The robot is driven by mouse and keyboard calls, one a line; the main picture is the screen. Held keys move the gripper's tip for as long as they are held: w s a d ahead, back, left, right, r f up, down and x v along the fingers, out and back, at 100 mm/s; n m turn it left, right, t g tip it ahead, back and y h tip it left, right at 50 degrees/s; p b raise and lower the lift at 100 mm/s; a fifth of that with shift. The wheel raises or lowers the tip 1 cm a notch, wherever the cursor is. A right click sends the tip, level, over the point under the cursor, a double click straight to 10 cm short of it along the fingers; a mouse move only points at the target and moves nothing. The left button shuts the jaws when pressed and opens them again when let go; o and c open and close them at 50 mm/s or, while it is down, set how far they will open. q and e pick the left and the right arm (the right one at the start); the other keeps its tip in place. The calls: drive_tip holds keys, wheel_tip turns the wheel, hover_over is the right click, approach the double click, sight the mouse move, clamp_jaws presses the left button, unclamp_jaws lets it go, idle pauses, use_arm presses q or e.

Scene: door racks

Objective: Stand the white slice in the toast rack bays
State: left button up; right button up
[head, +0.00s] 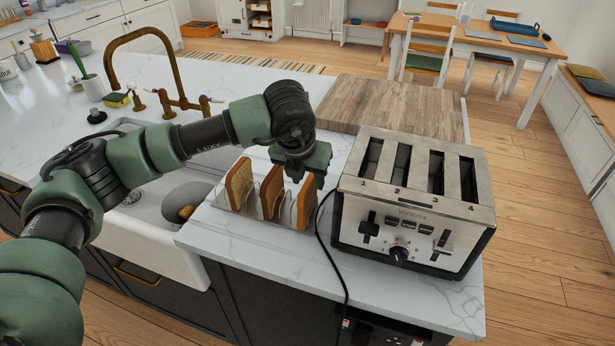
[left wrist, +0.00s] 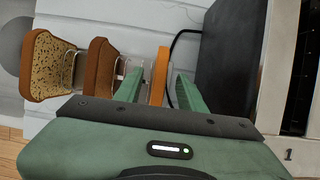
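The toast rack (head: 283,207) stands on the counter left of the toaster, with three slices upright in it. A seeded slice (head: 239,183) is at the left end, and a brown slice (head: 271,191) is in the middle. A golden-crusted slice (head: 306,202), probably the white one, is at the right end; its face is mostly hidden. My left gripper (head: 304,172) is over this right slice. In the left wrist view its fingers (left wrist: 160,92) are apart on either side of the golden-crusted slice (left wrist: 160,70), with narrow gaps showing. My right gripper is out of view.
A four-slot toaster (head: 413,210) stands close to the right of the rack, its black cord running between them. A wooden board (head: 392,105) lies behind. The sink (head: 150,215) and brass tap (head: 150,70) are to the left. The counter's front edge is near.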

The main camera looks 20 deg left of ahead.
use_arm(q)
drive_tip(key=b+v, duration=0.2)
drive_tip(key=v, duration=0.4)
drive_tip(key=shift+s+r, duration=0.15)
drive_tip(key=shift+r, duration=0.25)
drive_tip(key=shift+s+r, duration=0.2)
drive_tip(key=shift+r, duration=0.25)
